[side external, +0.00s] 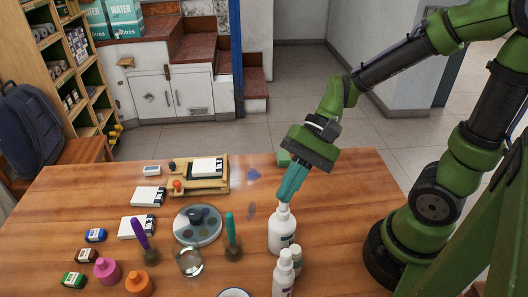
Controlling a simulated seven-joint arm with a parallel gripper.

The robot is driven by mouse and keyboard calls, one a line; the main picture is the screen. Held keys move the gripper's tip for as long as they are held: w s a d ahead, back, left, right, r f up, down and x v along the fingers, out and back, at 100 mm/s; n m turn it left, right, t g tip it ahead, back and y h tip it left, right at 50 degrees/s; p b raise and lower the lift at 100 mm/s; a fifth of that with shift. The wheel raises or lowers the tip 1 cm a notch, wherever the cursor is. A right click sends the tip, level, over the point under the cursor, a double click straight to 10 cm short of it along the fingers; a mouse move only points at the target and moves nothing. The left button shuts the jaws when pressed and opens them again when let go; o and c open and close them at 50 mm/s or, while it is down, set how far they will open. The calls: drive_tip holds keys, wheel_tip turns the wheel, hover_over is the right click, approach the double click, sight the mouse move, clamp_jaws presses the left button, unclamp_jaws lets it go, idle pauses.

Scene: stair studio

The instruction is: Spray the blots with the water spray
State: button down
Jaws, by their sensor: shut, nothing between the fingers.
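A white bottle (281,232) with a dark label stands upright on the wooden table, right of the middle. My gripper (283,199) has teal fingers pointing down, shut and empty, with the tips right at the bottle's top. I cannot tell whether they touch it. A second white bottle (284,274) stands nearer the camera. I cannot read which of the two is the water spray. A blue blot (254,174) and a greyish blot (251,210) lie on the table left of my gripper.
A smaller bottle (295,258) stands beside the white ones. A round palette (198,226), a glass (188,261) and a green-handled tool (231,236) stand left of the bottles. A wooden tray (182,187) lies at the back.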

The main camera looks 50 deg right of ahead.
drive_tip(key=shift+r, duration=0.85)
wheel_tip(320, 180, up, 6)
idle(0.6)
idle(2.3)
drive_tip(key=shift+f, duration=3.05)
drive_tip(key=shift+f, duration=0.15)
drive_tip(key=shift+f, duration=0.25)
